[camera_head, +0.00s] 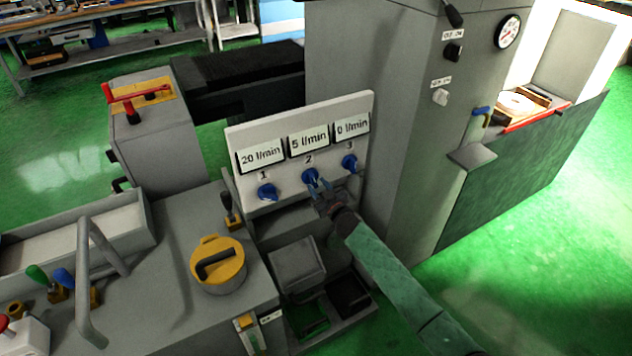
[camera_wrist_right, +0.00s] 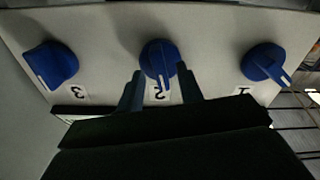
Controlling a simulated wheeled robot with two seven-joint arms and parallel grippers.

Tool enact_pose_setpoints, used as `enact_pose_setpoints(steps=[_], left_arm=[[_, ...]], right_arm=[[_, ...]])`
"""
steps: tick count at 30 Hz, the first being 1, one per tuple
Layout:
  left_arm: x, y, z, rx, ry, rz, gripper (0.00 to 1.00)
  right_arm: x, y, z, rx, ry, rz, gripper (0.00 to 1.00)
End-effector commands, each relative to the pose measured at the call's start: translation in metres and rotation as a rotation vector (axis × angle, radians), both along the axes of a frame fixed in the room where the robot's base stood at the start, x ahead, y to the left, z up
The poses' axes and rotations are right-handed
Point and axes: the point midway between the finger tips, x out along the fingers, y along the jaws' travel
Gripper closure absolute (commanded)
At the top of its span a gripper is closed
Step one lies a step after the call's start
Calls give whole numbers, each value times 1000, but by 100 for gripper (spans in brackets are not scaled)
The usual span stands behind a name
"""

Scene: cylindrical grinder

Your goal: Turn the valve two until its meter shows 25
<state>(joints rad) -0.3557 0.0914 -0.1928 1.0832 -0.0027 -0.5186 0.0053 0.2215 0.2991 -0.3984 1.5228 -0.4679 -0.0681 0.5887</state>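Valve two is the middle blue knob (camera_head: 309,176) on a white panel, below the label 2. Its meter (camera_head: 309,142) reads 5 l/min. My right gripper (camera_head: 319,186) is at this knob, its arm coming from the lower right. In the right wrist view, which is upside down, the two fingers (camera_wrist_right: 160,88) stand apart, one on each side of valve two (camera_wrist_right: 158,60). A gap seems to show between fingers and knob; contact is unclear. The knob's white mark points roughly toward its label. My left gripper is not in view.
Valve one (camera_head: 267,191) with a 20 l/min meter (camera_head: 261,156) is left of valve two. Valve three (camera_head: 349,162) with a 0 l/min meter (camera_head: 352,127) is close on the right. A yellow-lidded pot (camera_head: 218,262) and a grey handle (camera_head: 90,280) stand at the left.

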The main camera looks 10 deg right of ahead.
Motion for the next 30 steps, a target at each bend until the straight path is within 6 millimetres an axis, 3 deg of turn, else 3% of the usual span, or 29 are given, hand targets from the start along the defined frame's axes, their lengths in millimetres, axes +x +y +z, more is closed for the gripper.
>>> enact_pose_setpoints(steps=[6, 16, 21, 22, 30], left_arm=[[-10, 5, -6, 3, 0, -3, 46], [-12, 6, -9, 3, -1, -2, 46], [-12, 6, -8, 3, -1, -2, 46], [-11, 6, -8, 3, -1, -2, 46], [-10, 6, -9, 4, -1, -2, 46]], right_arm=[[18, 6, 1, 1, 0, 0, 64], [20, 6, 0, 0, 0, 0, 64], [20, 6, 0, 0, 0, 0, 97], [20, 6, 0, 0, 0, 0, 100], [20, 6, -1, -14, -5, 0, 100]])
